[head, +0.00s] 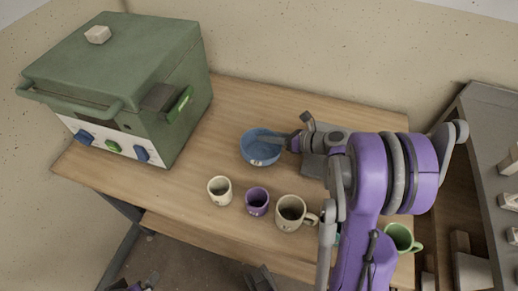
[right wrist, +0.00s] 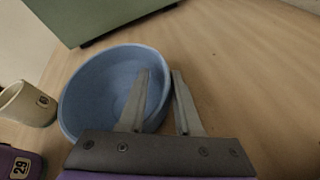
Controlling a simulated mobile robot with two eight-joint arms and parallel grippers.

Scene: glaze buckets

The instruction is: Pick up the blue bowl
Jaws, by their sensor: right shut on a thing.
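The blue bowl (head: 262,153) stands on the wooden table, right of the green kiln-like box. My right gripper (head: 287,141) reaches it from the right and is shut on its right-hand rim. In the right wrist view, one finger of the gripper (right wrist: 160,78) is inside the bowl (right wrist: 88,88) and the other is outside, with the wall between them. The bowl looks upright; whether its base touches the table is hard to tell.
A green box (head: 120,70) with a handle stands at the back left. A cream cup (head: 220,191), a purple cup (head: 257,201) and a beige mug (head: 291,212) stand in front of the bowl. A green mug (head: 401,238) is at the right edge, beside my arm.

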